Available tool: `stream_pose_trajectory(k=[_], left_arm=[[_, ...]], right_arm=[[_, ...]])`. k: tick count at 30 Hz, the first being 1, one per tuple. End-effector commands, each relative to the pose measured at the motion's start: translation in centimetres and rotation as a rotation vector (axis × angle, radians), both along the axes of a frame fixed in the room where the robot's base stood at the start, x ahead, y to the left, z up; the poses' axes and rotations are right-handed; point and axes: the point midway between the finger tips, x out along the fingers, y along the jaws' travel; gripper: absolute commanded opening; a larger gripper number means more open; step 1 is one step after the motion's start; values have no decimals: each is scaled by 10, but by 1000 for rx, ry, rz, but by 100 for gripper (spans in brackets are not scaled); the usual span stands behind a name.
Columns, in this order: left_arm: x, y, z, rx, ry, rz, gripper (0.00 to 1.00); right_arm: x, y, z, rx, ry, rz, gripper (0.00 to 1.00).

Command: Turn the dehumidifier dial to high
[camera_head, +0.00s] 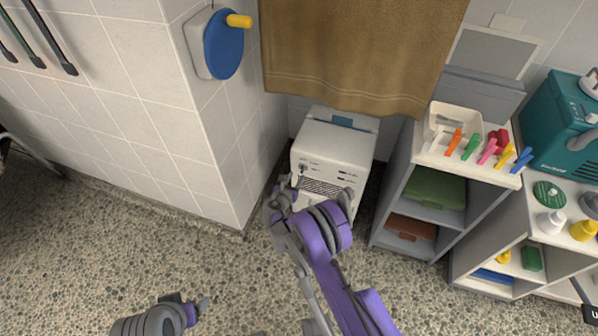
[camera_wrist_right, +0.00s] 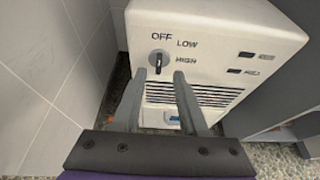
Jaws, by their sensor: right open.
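The dehumidifier (camera_head: 340,142) is a white box standing on the floor against the wall below the hanging brown towel. Its small dial (camera_head: 303,168) is on the left of its front. In the right wrist view the dial (camera_wrist_right: 158,61) has a dark, roughly upright grip, with OFF, LOW and HIGH printed around it. I cannot tell which end of the grip is the pointer. My right gripper (camera_wrist_right: 160,75) is open, its fingertips just below and either side of the dial, with nothing between them. My left gripper (camera_head: 197,304) is low at the left, away from the dehumidifier; its jaws are unclear.
A tiled wall corner (camera_head: 205,130) stands close to the left of the dehumidifier. A grey shelf unit (camera_head: 395,185) with colored clips on top stands to its right. The brown towel (camera_head: 360,50) hangs above. Pebbled floor (camera_head: 120,240) is clear at the front left.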

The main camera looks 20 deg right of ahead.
Motion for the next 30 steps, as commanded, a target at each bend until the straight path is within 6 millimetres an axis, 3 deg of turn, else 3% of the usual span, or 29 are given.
stream_pose_trajectory(k=[10, 22, 23, 30], left_arm=[[1, 0, -9, 0, 3, 0, 72], [1, 0, -10, 0, 3, 0, 72], [1, 0, -10, 0, 3, 0, 72], [1, 0, -10, 0, 3, 0, 72]], right_arm=[[43, -30, -23, 1, 1, -1, 42], [51, -34, -25, 2, 0, 1, 42], [51, -34, -25, 2, 0, 1, 41], [50, -34, -25, 2, 0, 0, 0]])
